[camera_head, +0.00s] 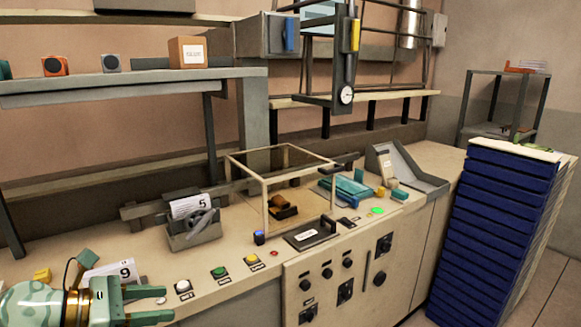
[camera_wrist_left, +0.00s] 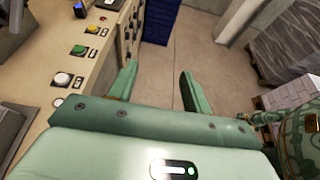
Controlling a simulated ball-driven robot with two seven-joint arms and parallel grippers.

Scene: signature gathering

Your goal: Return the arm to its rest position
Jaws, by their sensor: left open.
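My left gripper (camera_head: 150,304) is at the lower left of the head view, in front of the bench's front edge. Its two green fingers point right and are apart, with nothing between them. In the left wrist view the open fingers (camera_wrist_left: 158,90) show over bare floor, beside the bench front. My right gripper is not seen in the head view. A green patterned part of my own body shows at the right of the left wrist view.
The bench panel (camera_head: 335,285) with buttons and knobs runs beside the left gripper. A blue stack (camera_head: 492,230) stands at the right. A wrapped pallet load (camera_wrist_left: 290,45) and open floor (camera_wrist_left: 215,60) show in the wrist view.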

